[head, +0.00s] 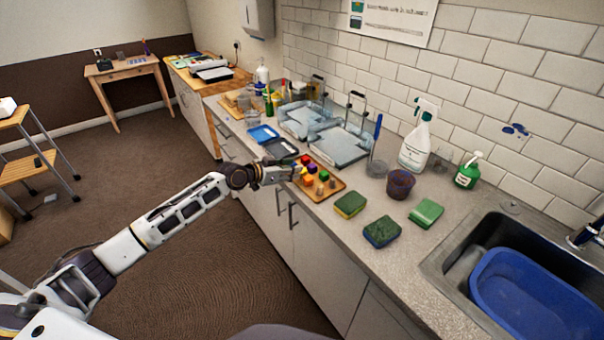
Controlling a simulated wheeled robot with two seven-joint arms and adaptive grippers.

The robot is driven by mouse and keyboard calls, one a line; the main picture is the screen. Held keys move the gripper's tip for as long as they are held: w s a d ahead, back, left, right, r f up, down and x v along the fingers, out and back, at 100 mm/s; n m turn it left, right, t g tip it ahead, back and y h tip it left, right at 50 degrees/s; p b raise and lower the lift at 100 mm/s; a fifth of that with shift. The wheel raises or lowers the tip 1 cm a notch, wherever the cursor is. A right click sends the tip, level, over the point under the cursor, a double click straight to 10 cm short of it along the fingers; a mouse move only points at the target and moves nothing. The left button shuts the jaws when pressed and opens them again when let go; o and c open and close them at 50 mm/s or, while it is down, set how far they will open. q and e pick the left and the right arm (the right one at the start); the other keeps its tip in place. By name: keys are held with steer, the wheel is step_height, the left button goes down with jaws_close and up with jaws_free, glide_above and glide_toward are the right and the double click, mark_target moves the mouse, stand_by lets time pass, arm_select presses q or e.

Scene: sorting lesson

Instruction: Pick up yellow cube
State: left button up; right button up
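A small wooden tray (339,187) lies on the grey counter and holds several small blocks. I make out a red block (305,159), an orange block (308,180), a green block (324,175) and plain wooden pieces. A small yellow patch, likely the yellow cube (303,169), shows right at the fingertips of my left gripper (297,172). The gripper reaches in from the left at the tray's left edge and hides part of the blocks. It is too small to tell whether its fingers are apart or closed on a block. My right gripper is not in view.
Sponges (350,205) lie right of the tray, near a dark red cup (400,184). Clear plastic trays (338,146) stand behind, with a blue tray (263,134) to the left. A sink with a blue basin (530,295) is at the right.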

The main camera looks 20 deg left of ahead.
mark_target(304, 169)
arm_select(q)
steer(key=shift+w+d, duration=0.1)
stand_by(0.3)
steer(key=shift+p+x, duration=0.45)
steer(key=shift+x, duration=2.2)
steer(key=shift+d+f, duration=0.1)
steer(key=c, duration=0.6)
